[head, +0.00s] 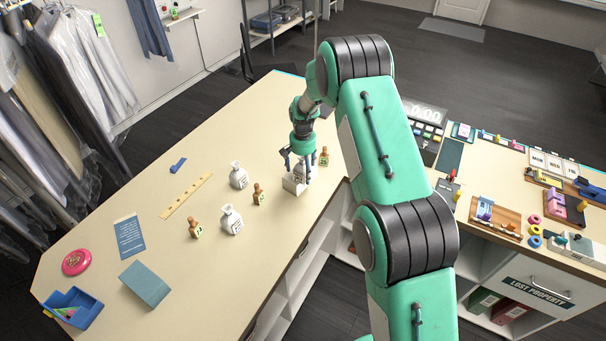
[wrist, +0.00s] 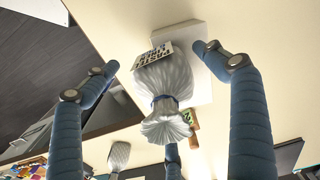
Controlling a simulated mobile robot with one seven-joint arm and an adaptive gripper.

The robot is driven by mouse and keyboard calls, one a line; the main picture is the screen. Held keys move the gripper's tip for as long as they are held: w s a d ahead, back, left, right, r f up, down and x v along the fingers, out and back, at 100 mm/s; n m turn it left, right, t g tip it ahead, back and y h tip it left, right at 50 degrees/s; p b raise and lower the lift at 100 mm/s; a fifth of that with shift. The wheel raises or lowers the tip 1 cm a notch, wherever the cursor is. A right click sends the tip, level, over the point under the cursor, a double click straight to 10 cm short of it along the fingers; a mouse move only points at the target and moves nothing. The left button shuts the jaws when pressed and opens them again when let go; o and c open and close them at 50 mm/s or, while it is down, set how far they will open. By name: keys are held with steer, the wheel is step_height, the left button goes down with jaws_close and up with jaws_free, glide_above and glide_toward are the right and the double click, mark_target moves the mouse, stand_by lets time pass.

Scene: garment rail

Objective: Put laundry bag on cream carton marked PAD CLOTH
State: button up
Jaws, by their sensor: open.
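A white laundry bag (wrist: 165,78) with a tied neck and a printed label is between my gripper's fingers in the wrist view. A pale carton (wrist: 199,88) lies behind it. The bag overlaps the carton there and seems to rest on it, but its base is hidden. In the head view my gripper (head: 300,164) points down over the pale carton (head: 292,186) at the counter's right part, and partly hides the bag. My gripper (wrist: 155,72) is open, its blue fingers around the bag and apart from it. The carton's marking is not readable.
Two more white bags, one nearer (head: 231,221) and one farther (head: 238,178), stand to the left. Wooden stamps (head: 258,195) stand among them. A ruler (head: 186,195), blue cards and a blue tray (head: 73,309) lie farther left. The counter's right edge is close to the carton.

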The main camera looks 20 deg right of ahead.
mark_target(303, 158)
step_height(303, 158, up, 10)
steer(key=shift+f+b, duration=0.1)
steer(key=shift+b, duration=0.55)
stand_by(0.3)
steer(key=shift+r, duration=0.3)
steer(key=s+a+r+n+t, duration=0.1)
steer(key=s+r, duration=0.9)
steer(key=r, duration=0.4)
steer(key=s+a+r+n+t, duration=0.1)
steer(key=s+r+n+t, duration=0.1)
steer(key=s+r, duration=1)
steer(key=s+r+n+t, duration=0.1)
steer(key=s+r, duration=0.2)
steer(key=s, duration=1.1)
steer(key=s+a+r+n+t, duration=0.1)
steer(key=s+r, duration=0.2)
steer(key=s, duration=1.2)
steer(key=shift+s+a+n+t, duration=0.15)
steer(key=shift+s+n+t, duration=0.1)
steer(key=shift+n+t, duration=0.05)
steer(key=shift+f, duration=0.2)
